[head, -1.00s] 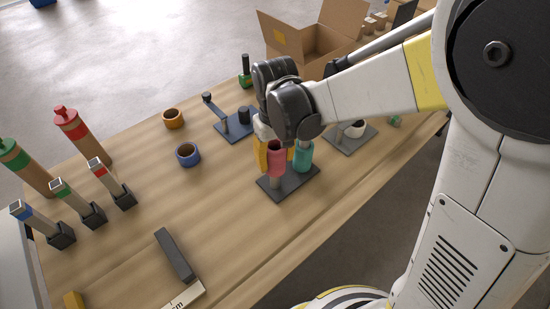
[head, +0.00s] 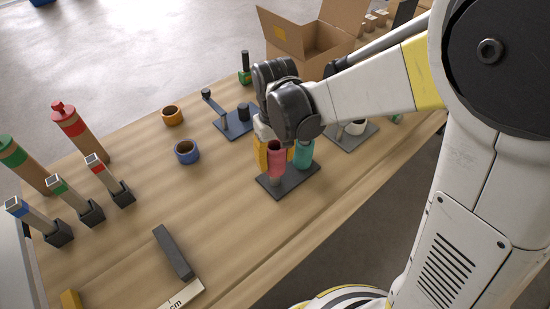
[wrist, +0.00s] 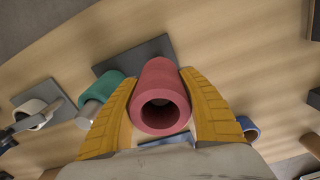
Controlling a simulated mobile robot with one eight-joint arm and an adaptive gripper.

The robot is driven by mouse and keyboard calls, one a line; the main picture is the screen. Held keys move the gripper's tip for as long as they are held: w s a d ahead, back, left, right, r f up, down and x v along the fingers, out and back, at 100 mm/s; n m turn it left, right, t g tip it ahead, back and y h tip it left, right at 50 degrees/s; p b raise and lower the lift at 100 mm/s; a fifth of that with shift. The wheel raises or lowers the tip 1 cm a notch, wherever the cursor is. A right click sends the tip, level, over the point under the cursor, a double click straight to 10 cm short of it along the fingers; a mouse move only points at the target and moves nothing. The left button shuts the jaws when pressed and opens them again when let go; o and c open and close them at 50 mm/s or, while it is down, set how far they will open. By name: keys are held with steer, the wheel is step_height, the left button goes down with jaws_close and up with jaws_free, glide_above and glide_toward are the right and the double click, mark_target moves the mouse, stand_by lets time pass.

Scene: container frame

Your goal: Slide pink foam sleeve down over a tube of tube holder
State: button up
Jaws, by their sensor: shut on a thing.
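The pink foam sleeve (head: 276,158) is upright above the dark base plate of the tube holder (head: 292,184). A short piece of grey tube (head: 275,181) shows below the sleeve, which appears to be around its upper part. My gripper (head: 275,150) is shut on the sleeve, with one yellow finger on each side. In the wrist view the sleeve (wrist: 163,85) sits between the fingers with its open end facing the camera; its bore is dark, and the tube inside is hard to make out. A teal sleeve (head: 303,155) is around the neighbouring tube, whose end protrudes in the wrist view (wrist: 88,114).
A stand with a white ring (head: 355,128) is close on the right, and a blue-grey stand (head: 234,124) is behind. Blue (head: 187,152) and orange (head: 172,116) rings lie left. Several tubes in black blocks stand far left. The table's front middle holds a dark bar (head: 174,253).

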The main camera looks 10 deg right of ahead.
steer(key=shift+f+b, duration=2.6)
steer(key=shift+f, duration=0.7)
stand_by(1.0)
steer(key=o, duration=1.5)
steer(key=shift+r+p, duration=2.7)
steer(key=shift+r, duration=0.85)
